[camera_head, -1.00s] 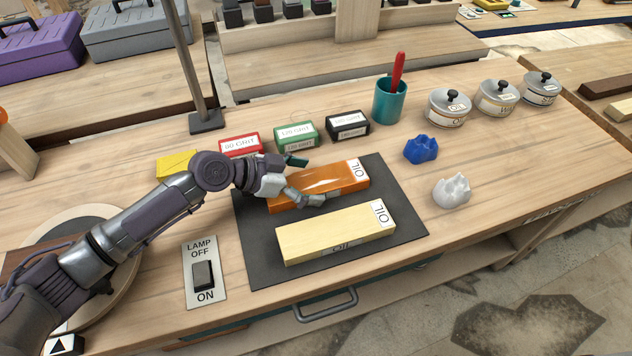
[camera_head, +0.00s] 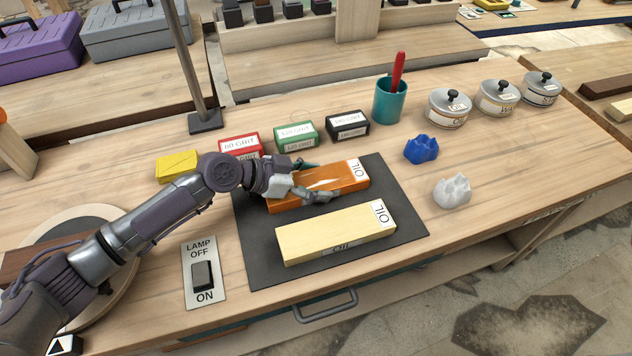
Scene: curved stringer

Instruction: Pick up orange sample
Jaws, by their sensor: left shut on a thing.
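The orange sample (camera_head: 346,178) is a glossy orange wood block with a white OIL label at its right end. It lies on the far part of the dark mat (camera_head: 258,262). My left gripper (camera_head: 308,180) is shut on the orange sample near its left end, with one finger on the far side and one on the near side. The fingers hide part of the block. The block appears to rest on the mat. A pale wood block (camera_head: 330,230), also labelled OIL, lies in front of it. My right gripper is not in view.
Red (camera_head: 240,146), green (camera_head: 296,135) and black (camera_head: 347,125) grit blocks stand behind the mat, with a yellow block (camera_head: 178,166) at left. A teal cup (camera_head: 389,104), blue cloth (camera_head: 421,149) and white cloth (camera_head: 452,190) are to the right. A lamp switch (camera_head: 203,275) is at front left.

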